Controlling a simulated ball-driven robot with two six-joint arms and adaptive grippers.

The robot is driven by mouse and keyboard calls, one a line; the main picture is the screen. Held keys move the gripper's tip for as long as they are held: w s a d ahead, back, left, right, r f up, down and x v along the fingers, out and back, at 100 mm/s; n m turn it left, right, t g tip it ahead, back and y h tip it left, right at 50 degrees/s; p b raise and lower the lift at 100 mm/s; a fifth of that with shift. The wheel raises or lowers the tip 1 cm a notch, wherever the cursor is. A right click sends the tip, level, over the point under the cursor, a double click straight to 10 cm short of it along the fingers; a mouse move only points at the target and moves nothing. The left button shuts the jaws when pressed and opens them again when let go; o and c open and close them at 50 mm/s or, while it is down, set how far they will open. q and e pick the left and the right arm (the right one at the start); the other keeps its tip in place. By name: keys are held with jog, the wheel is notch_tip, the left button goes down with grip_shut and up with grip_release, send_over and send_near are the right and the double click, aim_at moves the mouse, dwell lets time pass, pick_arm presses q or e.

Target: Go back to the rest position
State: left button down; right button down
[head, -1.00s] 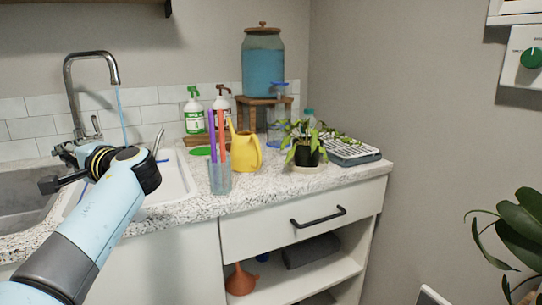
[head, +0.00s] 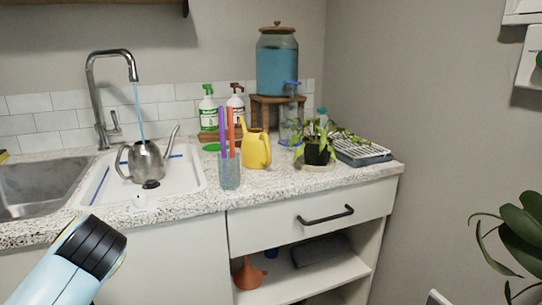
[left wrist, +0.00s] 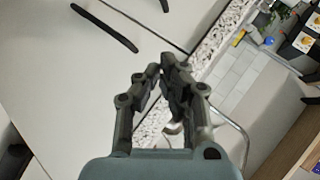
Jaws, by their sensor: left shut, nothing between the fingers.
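My left gripper (left wrist: 165,68) shows in the left wrist view with its two dark fingers together and nothing between them. In the head view only a light-blue and black piece of my left arm shows at the lower left, in front of the cabinet; its gripper cannot be made out there. My right gripper is in neither view. A metal watering can (head: 146,161) stands in the white basin (head: 190,183) under the tap (head: 104,72). A thin stream of water runs from the tap down to the can.
The speckled counter (head: 270,186) holds a yellow watering can (head: 256,152), a glass with purple and orange sticks (head: 229,175), a potted plant (head: 317,156) and a blue-filled dispenser (head: 277,62). A drawer handle (head: 326,215) juts out below. A leafy plant (head: 522,225) stands at right.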

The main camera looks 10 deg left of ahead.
pick_arm(q)
jog(key=s+d+f+g+h, duration=0.1)
jog(key=s+d+f+h, duration=0.1)
jog(key=s+d+h, duration=0.65)
jog(key=s+d+f+g+h, duration=0.1)
jog(key=s+d, duration=0.5)
jog(key=s, duration=0.7)
jog(key=s+a+f+g, duration=0.1)
jog(key=s+f, duration=0.1)
jog(key=f, duration=1.2)
jog(key=s+a+f, duration=0.2)
jog(key=f, duration=1.2)
jog(key=s+f+n+g, duration=0.1)
jog(key=s+f, duration=1.2)
jog(key=s, duration=0.3)
jog(key=shift+s+a+f, duration=0.2)
jog(key=shift+s+a, duration=0.05)
